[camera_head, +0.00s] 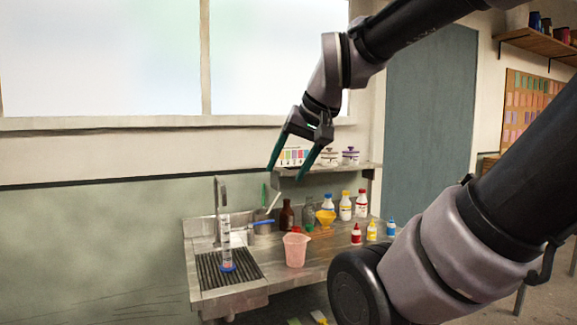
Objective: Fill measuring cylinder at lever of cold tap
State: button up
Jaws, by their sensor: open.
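A clear measuring cylinder (226,246) with a blue foot stands upright on the ribbed grate of the steel sink. A grey tap (222,188) rises behind it, its spout close above the cylinder's mouth. A blue bar (264,222), which looks like the tap's lever, sticks out to the right of the tap. I cannot tell whether water runs or how full the cylinder is. My gripper (287,171) is open and empty. Its dark teal fingers point down, seen above and right of the tap, apart from everything.
A pink beaker (295,249) stands on the bench right of the grate. Behind it are a brown bottle (286,216), a yellow funnel (326,218) and several white bottles. Small dropper bottles stand farther right. A wall shelf (330,170) with lidded pots is near my gripper.

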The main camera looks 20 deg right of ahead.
aim_at(250, 225)
jog(key=i+j+z, duration=0.2)
jog(key=i, duration=0.3)
jog(key=i+j+z, duration=0.15)
jog(key=i+j, duration=0.3)
